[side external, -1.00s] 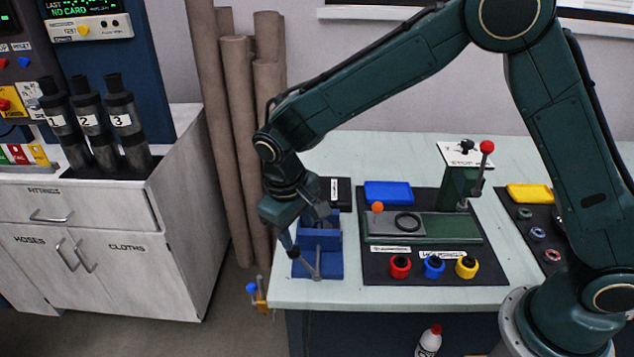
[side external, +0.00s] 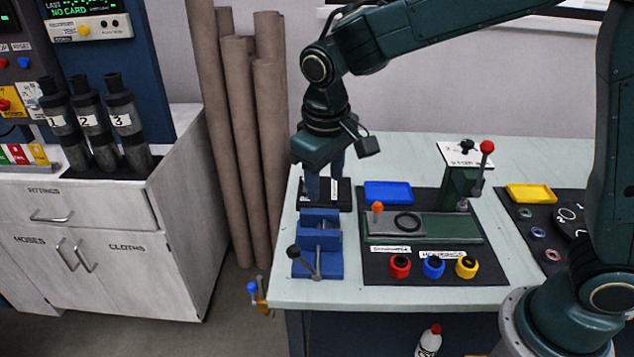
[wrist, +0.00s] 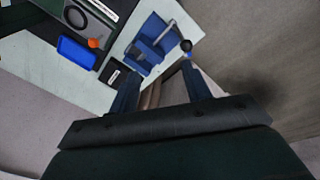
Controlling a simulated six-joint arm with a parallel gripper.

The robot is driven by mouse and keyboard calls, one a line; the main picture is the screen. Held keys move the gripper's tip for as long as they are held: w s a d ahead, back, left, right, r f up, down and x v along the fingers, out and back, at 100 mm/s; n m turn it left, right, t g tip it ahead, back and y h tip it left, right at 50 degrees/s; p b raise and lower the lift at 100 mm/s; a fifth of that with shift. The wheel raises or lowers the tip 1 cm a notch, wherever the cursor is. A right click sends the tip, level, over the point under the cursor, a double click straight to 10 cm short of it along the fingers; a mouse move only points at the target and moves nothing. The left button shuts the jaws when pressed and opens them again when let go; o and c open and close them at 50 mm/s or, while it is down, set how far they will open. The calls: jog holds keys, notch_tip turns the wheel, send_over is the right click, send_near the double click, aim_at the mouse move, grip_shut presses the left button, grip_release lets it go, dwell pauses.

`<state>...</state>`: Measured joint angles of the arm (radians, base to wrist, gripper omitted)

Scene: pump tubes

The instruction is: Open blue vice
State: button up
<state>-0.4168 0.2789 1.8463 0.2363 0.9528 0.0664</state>
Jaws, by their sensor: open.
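The blue vice (side external: 320,250) stands at the left end of the pale bench. Its grey handle bar (side external: 309,264) slants across its front, with a dark knob (side external: 293,251) at the upper left end. In the wrist view the vice (wrist: 152,45) is beyond the fingers, and its handle knob (wrist: 186,45) shows at its right. My gripper (side external: 324,193) points down above and behind the vice, apart from it. In the wrist view my gripper (wrist: 160,80) shows two blue fingers spread apart with nothing between them. I cannot tell how wide the vice jaws stand.
A black labelled block (side external: 343,192) sits behind the vice, close to my gripper. A blue tray (side external: 388,193) and a green fixture (side external: 440,228) on a dark mat are to the right. Red, blue and yellow caps (side external: 433,267) line the mat's front. Brown tubes (side external: 237,150) stand left of the bench.

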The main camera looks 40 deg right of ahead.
jog(key=s+d+r+t, duration=0.1)
jog(key=s+d+r, duration=0.4)
jog(key=s+d, duration=0.1)
jog(key=shift+r+m+y, duration=0.3)
jog(key=shift+r+y, duration=0.1)
dwell(0.3)
jog(key=shift+w+f, duration=0.1)
jog(key=shift+w, duration=0.05)
jog(key=c, duration=1)
jog(key=n, duration=0.1)
jog(key=f+n, duration=0.1)
jog(key=n, duration=0.1)
jog(key=shift+w+f, duration=0.1)
jog(key=shift+w, duration=0.2)
grip_shut()
jog(key=w+a+f+n+y, duration=0.1)
jog(key=f+n, duration=0.4)
jog(key=n, duration=0.7)
jog(key=w+f+n+y, duration=0.2)
jog(key=f+n, duration=0.3)
jog(key=n, duration=0.7)
jog(key=shift+a, duration=0.4)
jog(key=shift+w+f, duration=0.1)
